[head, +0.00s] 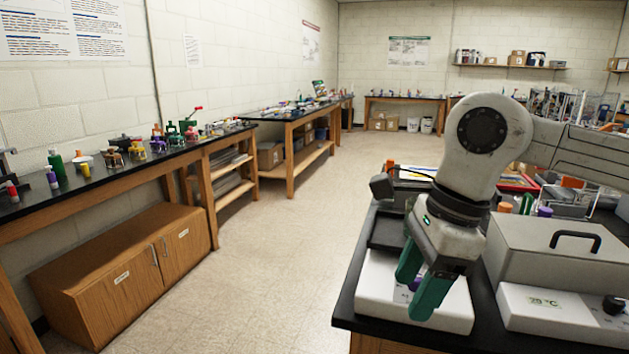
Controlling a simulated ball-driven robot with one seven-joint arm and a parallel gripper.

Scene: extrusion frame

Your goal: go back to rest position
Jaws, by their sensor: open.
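My gripper (421,289) points down at the right of the head view, over the near corner of the black-topped bench (345,313). Its two green fingers are apart. A small purple thing shows around the gap between them, and I cannot tell whether it touches a finger. Below and behind the fingers is a white flat-topped device (376,290), partly hidden by the gripper. I cannot tell how far the fingertips are above it.
A grey lidded box with a black handle (548,252) and a white unit marked in °C (540,308) stand right of my gripper. Racks and coloured items crowd the bench behind. A side bench (120,165) with a wooden cabinet (125,272) lines the left wall. The floor between is clear.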

